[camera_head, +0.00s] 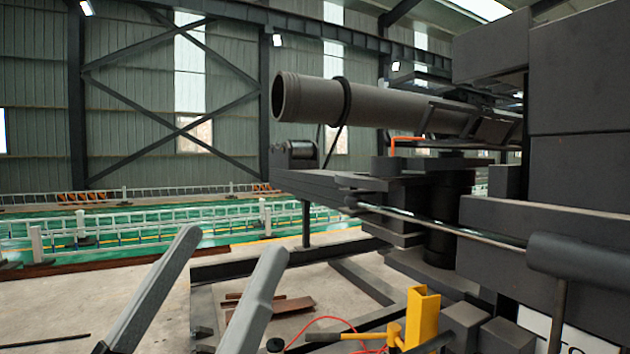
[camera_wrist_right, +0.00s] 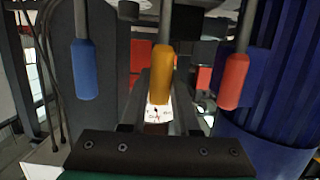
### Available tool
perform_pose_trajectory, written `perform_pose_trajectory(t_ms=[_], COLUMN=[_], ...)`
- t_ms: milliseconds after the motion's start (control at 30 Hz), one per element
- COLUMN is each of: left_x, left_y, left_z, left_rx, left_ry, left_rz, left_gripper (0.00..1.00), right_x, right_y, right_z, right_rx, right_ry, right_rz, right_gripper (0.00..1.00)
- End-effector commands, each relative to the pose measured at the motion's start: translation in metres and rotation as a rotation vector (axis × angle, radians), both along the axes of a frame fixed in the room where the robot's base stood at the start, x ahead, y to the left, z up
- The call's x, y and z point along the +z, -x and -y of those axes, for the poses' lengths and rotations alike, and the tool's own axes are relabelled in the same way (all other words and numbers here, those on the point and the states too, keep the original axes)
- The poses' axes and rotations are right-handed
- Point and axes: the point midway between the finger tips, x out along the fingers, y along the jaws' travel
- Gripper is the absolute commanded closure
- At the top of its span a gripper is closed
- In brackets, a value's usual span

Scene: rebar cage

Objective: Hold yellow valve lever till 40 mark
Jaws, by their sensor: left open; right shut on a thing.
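The yellow valve lever (camera_wrist_right: 161,70) hangs in the middle of the right wrist view, between a blue lever (camera_wrist_right: 85,68) and a red lever (camera_wrist_right: 233,80). My right gripper (camera_wrist_right: 160,118) is at the lower end of the yellow lever and is shut on it; the exact contact is dark and hard to see. A small white dial (camera_wrist_right: 158,112) shows just below the lever, but its numbers are too small to read. In the head view, my left gripper (camera_head: 228,240) is open, with its two grey fingers apart and nothing between them.
Dark machinery with a large pipe (camera_head: 375,107) fills the right of the head view. A yellow bracket (camera_head: 423,316) and a red cable (camera_head: 330,322) are at the lower right. A blue ribbed column (camera_wrist_right: 288,75) stands right of the levers.

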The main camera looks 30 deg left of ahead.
Motion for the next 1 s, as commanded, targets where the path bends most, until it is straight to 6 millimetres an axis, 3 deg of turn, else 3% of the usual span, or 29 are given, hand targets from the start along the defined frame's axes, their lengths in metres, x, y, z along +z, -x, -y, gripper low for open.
perform_pose_trajectory(t_ms=[400,1000], left_x=[-0.029,-0.037], left_y=[0.0,0.0], left_z=[0.0,0.0], left_rx=[0.0,0.0], left_ry=[0.0,0.0], left_rz=[0.0,0.0], left_gripper=[0.0,0.0], right_x=[-0.002,-0.001], right_y=[0.006,0.008], right_z=[-0.005,-0.007], right_rx=[0.001,0.002], right_ry=[0.039,0.051], right_rz=[0.05,0.068], right_gripper=[1.0,1.0])
